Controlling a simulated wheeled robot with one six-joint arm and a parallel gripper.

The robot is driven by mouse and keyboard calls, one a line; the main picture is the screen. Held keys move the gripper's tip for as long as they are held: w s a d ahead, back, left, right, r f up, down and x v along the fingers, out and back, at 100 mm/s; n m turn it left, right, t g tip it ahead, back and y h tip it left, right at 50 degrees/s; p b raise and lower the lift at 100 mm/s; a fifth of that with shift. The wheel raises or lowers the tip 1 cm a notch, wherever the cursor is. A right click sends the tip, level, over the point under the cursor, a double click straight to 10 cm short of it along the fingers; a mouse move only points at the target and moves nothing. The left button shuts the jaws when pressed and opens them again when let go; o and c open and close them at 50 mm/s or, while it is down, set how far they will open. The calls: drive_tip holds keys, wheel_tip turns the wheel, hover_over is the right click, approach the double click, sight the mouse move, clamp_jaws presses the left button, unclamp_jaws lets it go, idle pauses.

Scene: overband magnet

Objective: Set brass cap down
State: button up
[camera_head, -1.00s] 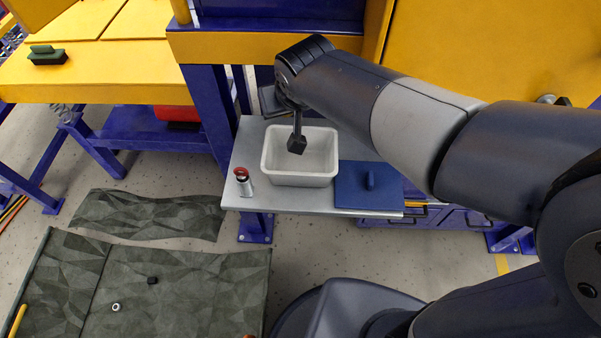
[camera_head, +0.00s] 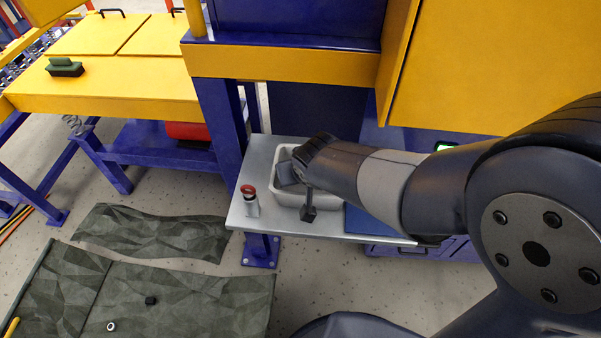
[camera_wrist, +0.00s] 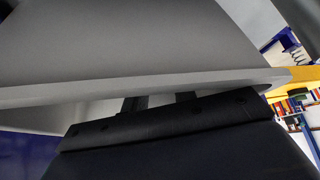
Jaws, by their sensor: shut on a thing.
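My gripper (camera_head: 287,174) is down in the white tray (camera_head: 287,197) on the grey side table, partly hidden by my wrist. In the wrist view, its two dark fingers (camera_wrist: 160,102) run up behind a large grey, thick-edged surface, probably the tray wall (camera_wrist: 130,45), which hides their tips. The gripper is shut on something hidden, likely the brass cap. No brass cap can be seen in either view. I cannot tell whether what it holds touches the tray floor.
A red-topped button (camera_head: 249,190) stands on the grey table (camera_head: 262,218) left of the tray. A blue lid (camera_head: 362,222) lies right of it, partly behind my arm. Yellow framework (camera_head: 290,65) rises behind. A black block (camera_head: 151,300) and a pale ring (camera_head: 111,326) lie on the floor mat.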

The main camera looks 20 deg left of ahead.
drive_tip(key=shift+f, duration=0.2)
drive_tip(key=o, duration=0.7)
drive_tip(key=shift+r, duration=0.15)
drive_tip(key=shift+r, duration=0.25)
drive_tip(key=p+v, duration=0.2)
drive_tip(key=v, duration=0.9)
drive_tip(key=shift+s+d+r, duration=0.2)
drive_tip(key=shift+s+r, duration=0.05)
